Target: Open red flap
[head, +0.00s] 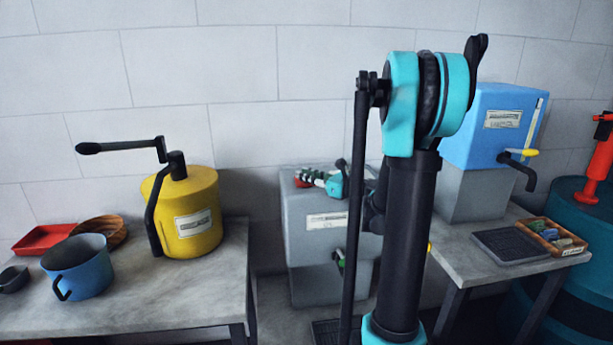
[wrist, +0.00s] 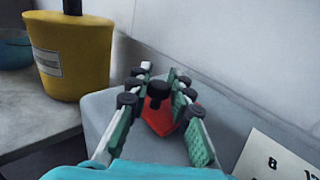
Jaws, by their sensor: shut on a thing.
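The red flap (wrist: 158,119) with a black knob (wrist: 158,89) is on top of the grey box (head: 325,250). In the head view only a small red edge of the flap (head: 301,182) shows beside my fingers. My gripper (head: 318,179) is low over the box top, coming from the right. In the wrist view the fingers of my gripper (wrist: 156,84) stand on both sides of the knob and are shut on it. The fingers partly hide the flap. I cannot tell whether it is lying flat or tilted.
Left of the box, a yellow canister (head: 186,215) with a black crank stands on a table with a blue pot (head: 78,268). A blue dispenser (head: 490,125) and a wooden tray (head: 546,238) are on the right table. The tiled wall is close behind.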

